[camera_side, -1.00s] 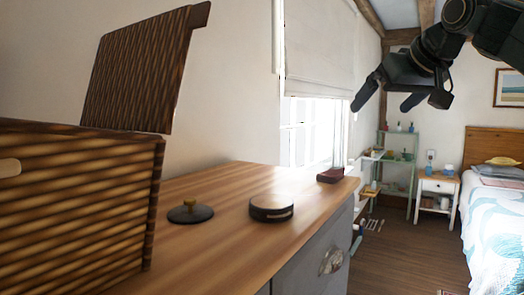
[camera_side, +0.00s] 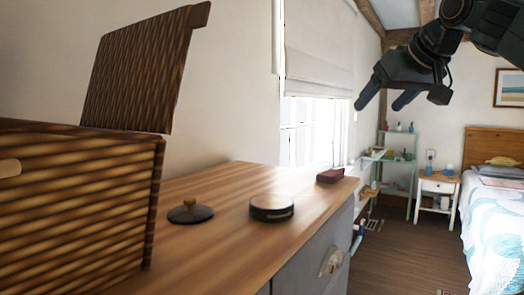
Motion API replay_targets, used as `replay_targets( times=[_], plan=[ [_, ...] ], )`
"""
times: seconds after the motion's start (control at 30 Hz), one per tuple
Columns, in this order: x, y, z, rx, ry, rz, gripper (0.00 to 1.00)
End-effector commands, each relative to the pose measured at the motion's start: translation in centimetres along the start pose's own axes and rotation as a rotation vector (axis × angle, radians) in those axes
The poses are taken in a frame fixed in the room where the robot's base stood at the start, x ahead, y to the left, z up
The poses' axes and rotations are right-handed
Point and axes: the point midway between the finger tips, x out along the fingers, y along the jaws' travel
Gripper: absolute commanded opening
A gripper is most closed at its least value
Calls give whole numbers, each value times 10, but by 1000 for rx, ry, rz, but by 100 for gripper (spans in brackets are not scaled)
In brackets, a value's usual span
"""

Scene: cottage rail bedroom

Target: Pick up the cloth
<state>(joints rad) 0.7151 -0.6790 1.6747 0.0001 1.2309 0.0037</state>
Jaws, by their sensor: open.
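A small dark red folded item (camera_side: 330,175), which looks like the cloth, lies at the far end of the wooden dresser top (camera_side: 225,240), near its edge. My gripper (camera_side: 380,104) is at the upper right, open and empty, with its two fingers pointing down and to the left. It is well above the cloth and a little to its right in the picture, not touching anything.
A round black tin (camera_side: 271,209) and a dark disc with a brass knob (camera_side: 190,212) sit on the dresser. A large open woven box (camera_side: 75,215) fills the left side. Bare wood lies between the tin and the cloth.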

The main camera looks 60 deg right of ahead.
Motion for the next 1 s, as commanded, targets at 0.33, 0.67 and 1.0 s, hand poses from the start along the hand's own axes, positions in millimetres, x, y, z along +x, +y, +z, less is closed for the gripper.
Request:
replay_targets(
  times=[0.33,0.67,1.0],
  plan=[
    [29,1,-16,123,-127,13,75],
    [87,5,-38,365,-365,79,75],
    [154,10,-49,610,-602,208,75]
  ],
)
